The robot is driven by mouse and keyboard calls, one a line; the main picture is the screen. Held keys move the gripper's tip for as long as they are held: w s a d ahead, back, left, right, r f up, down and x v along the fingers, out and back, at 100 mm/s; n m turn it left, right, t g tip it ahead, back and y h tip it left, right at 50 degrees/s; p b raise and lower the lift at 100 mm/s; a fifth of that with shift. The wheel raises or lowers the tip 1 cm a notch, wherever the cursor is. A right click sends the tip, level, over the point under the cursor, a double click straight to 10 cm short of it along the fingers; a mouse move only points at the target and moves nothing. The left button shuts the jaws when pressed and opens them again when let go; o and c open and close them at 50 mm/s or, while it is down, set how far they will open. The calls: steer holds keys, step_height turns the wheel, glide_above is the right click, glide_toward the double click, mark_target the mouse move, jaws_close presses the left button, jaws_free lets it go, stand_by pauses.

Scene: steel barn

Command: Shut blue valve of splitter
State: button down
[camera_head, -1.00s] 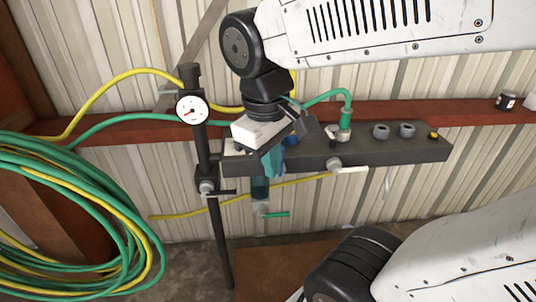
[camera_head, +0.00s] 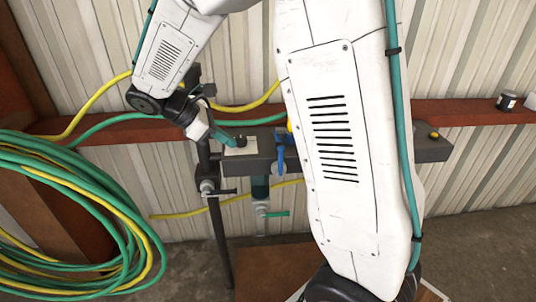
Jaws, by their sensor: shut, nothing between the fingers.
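The splitter is a dark grey bar (camera_head: 264,141) fixed along the red-brown rail, with its middle behind my arm. The blue valve (camera_head: 281,157) sits on the front of the bar, just left of my upper arm link. Its blue lever hangs down, roughly across the bar's length; part of the valve may be hidden by the arm. My gripper (camera_head: 224,138), with teal fingers, is shut and empty. It is at the left end of the bar, left of the blue valve and apart from it, near a pale plate on the bar.
A green-handled drain valve (camera_head: 275,214) hangs below the bar, and a black-handled valve (camera_head: 222,193) is on the black post (camera_head: 220,240). Coiled green and yellow hoses (camera_head: 75,220) hang at left. A yellow button (camera_head: 434,136) is on the bar's right end.

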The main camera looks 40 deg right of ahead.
glide_toward(280, 162)
step_height(280, 162, down, 4)
steer(key=d, duration=0.1)
steer(key=s+d, duration=0.1)
steer(key=d, duration=0.1)
steer(key=shift+d, duration=0.3)
steer(key=shift+r, duration=0.1)
stand_by(0.4)
